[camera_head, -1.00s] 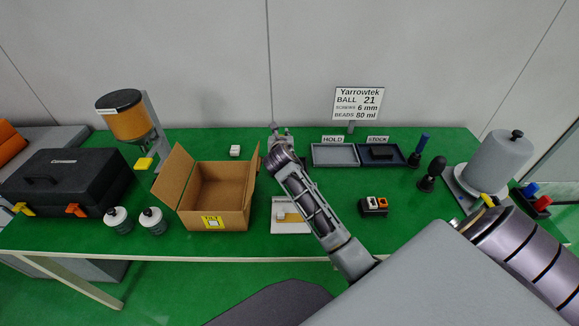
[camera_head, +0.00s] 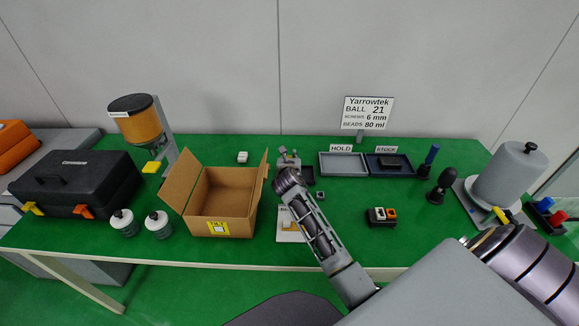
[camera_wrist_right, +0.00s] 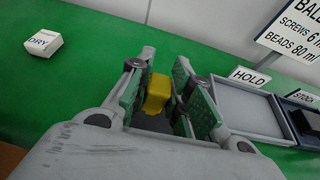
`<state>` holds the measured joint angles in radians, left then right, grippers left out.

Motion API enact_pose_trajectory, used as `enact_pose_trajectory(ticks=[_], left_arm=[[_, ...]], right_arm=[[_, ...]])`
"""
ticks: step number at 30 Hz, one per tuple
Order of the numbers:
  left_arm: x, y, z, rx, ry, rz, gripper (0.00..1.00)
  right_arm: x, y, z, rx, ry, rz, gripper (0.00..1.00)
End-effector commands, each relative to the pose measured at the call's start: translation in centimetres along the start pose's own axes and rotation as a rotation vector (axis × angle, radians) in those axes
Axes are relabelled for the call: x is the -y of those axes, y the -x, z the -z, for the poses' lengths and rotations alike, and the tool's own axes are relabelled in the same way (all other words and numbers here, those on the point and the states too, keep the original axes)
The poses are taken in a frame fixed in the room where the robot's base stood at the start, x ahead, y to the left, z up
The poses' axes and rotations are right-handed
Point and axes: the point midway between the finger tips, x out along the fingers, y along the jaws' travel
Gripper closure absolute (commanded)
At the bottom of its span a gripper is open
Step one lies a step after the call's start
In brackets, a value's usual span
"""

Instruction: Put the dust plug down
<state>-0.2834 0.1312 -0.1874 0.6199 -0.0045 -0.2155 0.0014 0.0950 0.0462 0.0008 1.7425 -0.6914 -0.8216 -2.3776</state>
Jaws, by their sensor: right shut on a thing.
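The dust plug appears to be the small yellow piece (camera_wrist_right: 158,93) between the fingers in the right wrist view. My right gripper (camera_wrist_right: 160,88) is shut on it, with the green-padded fingers at its sides. In the head view my right gripper (camera_head: 288,157) is over the back middle of the green table, right of the open carton and left of the HOLD tray. The plug cannot be made out in the head view. I cannot tell the height of the plug above the table. My left gripper is not in view.
The HOLD tray (camera_head: 342,164) and STOCK tray (camera_head: 375,163) lie to the right. An open carton (camera_head: 222,190) stands left, with a white DRY box (camera_wrist_right: 43,44) behind it. A small dark block (camera_head: 320,194) and a two-button box (camera_head: 381,216) lie nearer. Green table between is clear.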

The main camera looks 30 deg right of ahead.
Motion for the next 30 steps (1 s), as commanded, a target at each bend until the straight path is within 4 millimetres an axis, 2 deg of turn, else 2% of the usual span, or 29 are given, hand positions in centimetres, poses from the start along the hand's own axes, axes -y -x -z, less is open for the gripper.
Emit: enact_pose_trajectory(ticks=[8,18,30], left_arm=[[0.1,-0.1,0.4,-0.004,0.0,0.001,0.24],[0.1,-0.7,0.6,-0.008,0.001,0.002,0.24],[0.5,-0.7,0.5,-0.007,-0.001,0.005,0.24]], right_arm=[[0.0,-0.1,0.3,-0.001,0.0,0.0,1.0],[0.0,-1.2,3.3,-0.001,0.0,-0.001,1.0],[0.0,-1.3,3.5,0.0,0.001,-0.001,1.0]])
